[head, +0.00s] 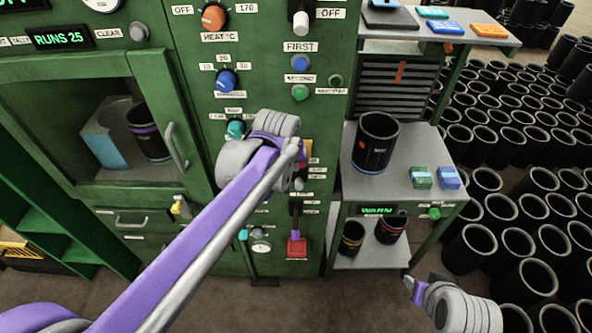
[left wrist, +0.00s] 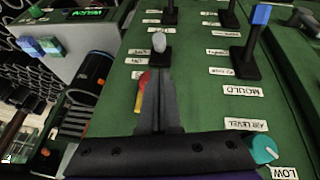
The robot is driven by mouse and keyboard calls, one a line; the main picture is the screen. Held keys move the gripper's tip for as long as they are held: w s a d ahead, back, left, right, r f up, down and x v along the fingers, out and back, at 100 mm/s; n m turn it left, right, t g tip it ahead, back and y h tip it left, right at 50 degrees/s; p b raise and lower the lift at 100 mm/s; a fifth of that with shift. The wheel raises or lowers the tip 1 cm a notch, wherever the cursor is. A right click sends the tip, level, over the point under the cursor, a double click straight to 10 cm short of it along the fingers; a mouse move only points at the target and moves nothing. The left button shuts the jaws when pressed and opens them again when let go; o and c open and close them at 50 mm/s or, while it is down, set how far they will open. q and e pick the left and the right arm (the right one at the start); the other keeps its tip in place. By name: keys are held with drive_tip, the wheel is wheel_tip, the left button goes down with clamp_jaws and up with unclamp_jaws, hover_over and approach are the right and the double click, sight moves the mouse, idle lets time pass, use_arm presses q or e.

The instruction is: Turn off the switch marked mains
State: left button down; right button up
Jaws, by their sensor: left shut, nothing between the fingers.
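The mains marking is not readable in either view, so I cannot tell which switch bears it. In the left wrist view, a grey-tipped lever (left wrist: 159,44) and a blue-tipped lever (left wrist: 255,30) stand on the green panel (left wrist: 195,110). My left gripper (left wrist: 160,80) is shut and empty, its tips just short of the grey-tipped lever's base in the picture; contact is unclear. In the head view my left gripper (head: 299,184) is at the panel, partly hidden by its own wrist. A red switch (head: 297,246) sits lower on the panel. My right gripper (head: 410,284) is at lower right, away from the panel.
A red and yellow part (left wrist: 142,92) lies beside my left fingers. A teal knob (left wrist: 263,149) is near the gripper body. A grey shelf unit (head: 345,185) with black sleeves (head: 375,140) stands right of the panel. Many sleeves crowd the floor at right.

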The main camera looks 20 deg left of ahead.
use_arm(q)
drive_tip(key=b, duration=0.2)
approach(299, 179)
drive_tip(key=x, duration=0.4)
drive_tip(key=shift+a+f, duration=0.15)
drive_tip(key=shift+f, duration=0.15)
drive_tip(key=shift+w+f+b, duration=0.25)
drive_tip(key=shift+f+b, duration=0.1)
drive_tip(key=shift+f, duration=0.15)
drive_tip(key=shift+w+f, duration=0.1)
drive_tip(key=shift+w, duration=0.3)
use_arm(e)
drive_tip(key=shift+g, duration=0.3)
drive_tip(key=f, duration=0.1)
drive_tip(key=s+f, duration=0.2)
drive_tip(key=f, duration=0.1)
use_arm(q)
drive_tip(key=shift+s, duration=0.15)
use_arm(e)
drive_tip(key=shift+s+f, duration=0.15)
